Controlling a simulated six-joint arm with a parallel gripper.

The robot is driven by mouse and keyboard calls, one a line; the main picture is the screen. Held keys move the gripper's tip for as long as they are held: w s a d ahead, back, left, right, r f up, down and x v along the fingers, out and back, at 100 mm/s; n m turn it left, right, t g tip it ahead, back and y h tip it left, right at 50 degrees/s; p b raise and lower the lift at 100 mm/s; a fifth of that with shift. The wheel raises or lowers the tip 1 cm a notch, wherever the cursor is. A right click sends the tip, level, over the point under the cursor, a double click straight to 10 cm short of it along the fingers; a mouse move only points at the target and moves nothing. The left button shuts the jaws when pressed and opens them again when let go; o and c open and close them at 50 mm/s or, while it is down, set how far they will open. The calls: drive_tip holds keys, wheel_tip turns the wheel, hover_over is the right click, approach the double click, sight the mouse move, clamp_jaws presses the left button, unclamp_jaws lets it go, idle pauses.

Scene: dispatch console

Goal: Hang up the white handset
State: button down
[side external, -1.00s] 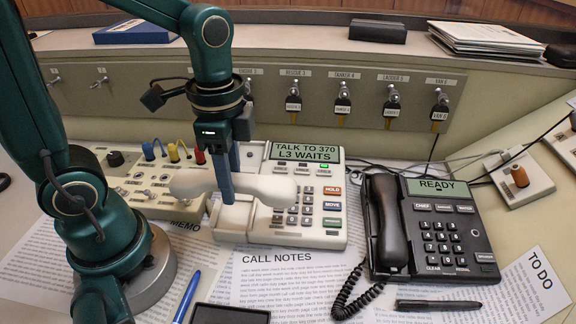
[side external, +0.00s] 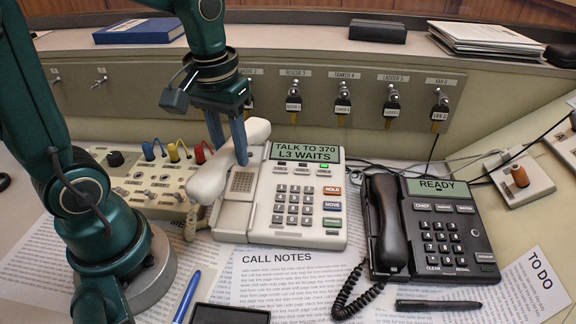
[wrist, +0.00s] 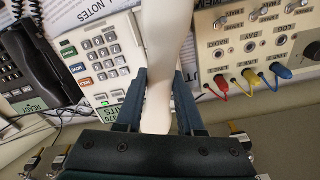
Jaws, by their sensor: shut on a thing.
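The white handset (side external: 230,160) is gripped around its middle by my gripper (side external: 230,148). It is held lengthwise, running from lower left to upper right over the left side of the white phone (side external: 305,205). The phone's cradle area with a speaker grille (side external: 242,182) shows beside the handset; how far the handset is above it is hard to tell. The phone's display (side external: 305,153) reads "TALK TO 370 L3 WAITS". In the wrist view the handset (wrist: 163,45) passes between both fingers, with the white phone's keypad (wrist: 102,50) to its left.
A beige panel (side external: 150,182) with coloured plugs stands close left of the white phone. A black phone (side external: 440,230) with its handset (side external: 386,220) on it stands to the right. Key hooks line the wall panel (side external: 365,95) behind. Papers, pens and a dark pad lie in front.

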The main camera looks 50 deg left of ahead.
sight(243, 182)
drive_tip(key=n, duration=0.2)
drive_tip(key=w+n, duration=0.1)
drive_tip(key=shift+a+r+n+y, duration=0.1)
drive_tip(key=shift+a+n+y, duration=0.2)
drive_tip(key=shift+a+n, duration=0.1)
drive_tip(key=shift+w+a, duration=0.2)
drive_tip(key=shift+w+a+f, duration=0.1)
drive_tip(key=shift+a+f, duration=0.05)
drive_tip(key=shift+f, duration=0.9)
drive_tip(key=shift+w+a+f, duration=0.1)
drive_tip(key=shift+w+f, duration=0.05)
drive_tip(key=shift+f, duration=0.95)
drive_tip(key=shift+w+a+f, duration=0.1)
drive_tip(key=shift+a+f, duration=0.05)
drive_tip(key=shift+f, duration=0.9)
drive_tip(key=shift+f, duration=0.65)
drive_tip(key=shift+c, duration=2.2)
unclamp_jaws()
drive_tip(key=shift+w, duration=0.1)
drive_tip(key=c, duration=0.4)
drive_tip(key=o, duration=0.3)
